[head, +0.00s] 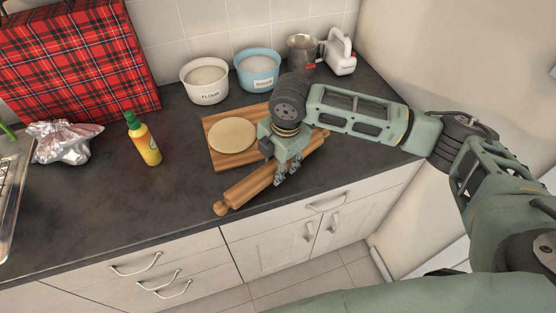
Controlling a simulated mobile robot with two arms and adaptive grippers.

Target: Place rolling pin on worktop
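The wooden rolling pin (247,187) lies at a slant at the front of the dark worktop (185,205), in front of the wooden board. Its left handle is near the counter's front edge. My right gripper (285,177) is over the middle of the pin, fingers pointing down around it. The fingers hide part of the pin and I cannot tell whether they press on it. Whether the pin rests on the worktop or hangs just above it is also unclear. My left gripper is not in view.
A wooden board (212,151) with flat dough (232,136) lies behind the pin. A flour bowl (205,88), blue bowl (257,75), metal jug (301,49) and white mixer (340,53) stand at the back. A yellow bottle (146,147) stands left; bare worktop lies around it.

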